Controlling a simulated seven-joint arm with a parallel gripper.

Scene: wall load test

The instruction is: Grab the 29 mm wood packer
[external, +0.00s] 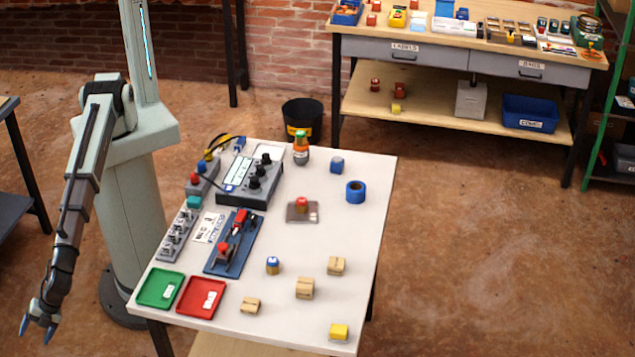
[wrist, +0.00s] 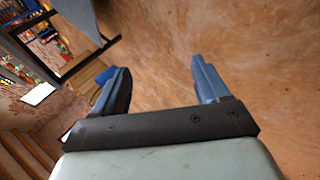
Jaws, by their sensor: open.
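Three wood packers stand on the white table's near half: one at the right (external: 336,265), a taller-looking one in the middle (external: 304,288), and a flatter-looking one at the left (external: 250,305). Each has a dark mark, too small to read, so I cannot tell which is 29 mm. My gripper (external: 37,330) hangs low at the far left, off the table and well apart from the packers. In the wrist view my gripper (wrist: 160,68) is open and empty, its blue fingers spread over brown floor. No packer shows there.
Near the packers are a green tray (external: 160,288), a red tray (external: 202,297), a blue-and-yellow cylinder (external: 273,265) and a yellow block (external: 339,331). A blue fixture board (external: 233,243) and a meter box (external: 250,183) lie farther back. The white table (external: 350,225) has clear room at right.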

